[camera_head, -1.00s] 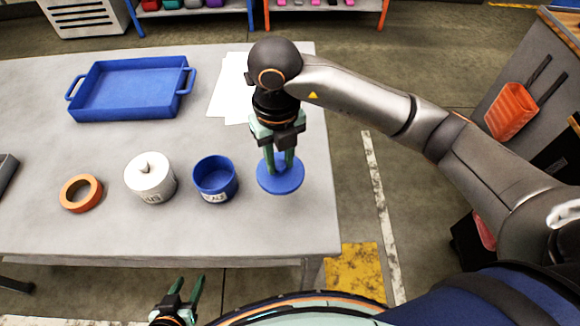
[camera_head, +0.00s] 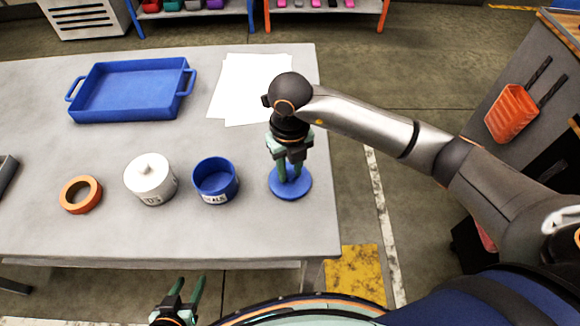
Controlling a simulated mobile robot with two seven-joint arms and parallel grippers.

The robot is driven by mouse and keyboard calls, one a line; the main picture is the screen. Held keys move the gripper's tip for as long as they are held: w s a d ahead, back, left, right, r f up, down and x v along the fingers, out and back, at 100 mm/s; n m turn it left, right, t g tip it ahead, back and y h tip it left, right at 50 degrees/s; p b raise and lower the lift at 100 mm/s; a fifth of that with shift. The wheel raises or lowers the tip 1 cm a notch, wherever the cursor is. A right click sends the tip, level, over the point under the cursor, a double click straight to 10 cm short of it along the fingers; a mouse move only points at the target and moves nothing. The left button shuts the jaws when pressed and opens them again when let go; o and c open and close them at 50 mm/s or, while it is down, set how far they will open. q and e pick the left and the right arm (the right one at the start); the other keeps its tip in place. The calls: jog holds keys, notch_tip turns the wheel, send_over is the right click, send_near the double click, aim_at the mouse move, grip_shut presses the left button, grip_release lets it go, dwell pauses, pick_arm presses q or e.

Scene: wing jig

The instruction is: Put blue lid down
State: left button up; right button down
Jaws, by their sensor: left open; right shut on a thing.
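The blue lid (camera_head: 291,188) is a round disc at or just above the table's right part, to the right of the open blue jar (camera_head: 215,181). I cannot tell whether it touches the table. My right gripper (camera_head: 290,172) points down and is shut on the lid's knob, which its fingers hide. My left gripper (camera_head: 187,292) is open and empty, low in the picture in front of the table's near edge.
A blue tray (camera_head: 131,112) and white paper sheets (camera_head: 250,84) lie further back. The grey table (camera_head: 180,232) is bare near its front edge.

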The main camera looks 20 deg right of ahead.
aim_at(290, 173)
jog(key=c, duration=0.6)
grip_release()
jog(key=shift+f, duration=0.1)
jog(key=shift+c, duration=0.2)
jog(key=shift+r, duration=0.35)
pick_arm(q)
jog(key=shift+s+a+p, duration=0.2)
jog(key=shift+a+p, duration=0.1)
jog(key=shift+p, duration=0.15)
pick_arm(e)
notch_tip(290, 173, up, 12)
jog(key=shift+f, duration=0.15)
pick_arm(q)
jog(key=shift+r, duration=0.15)
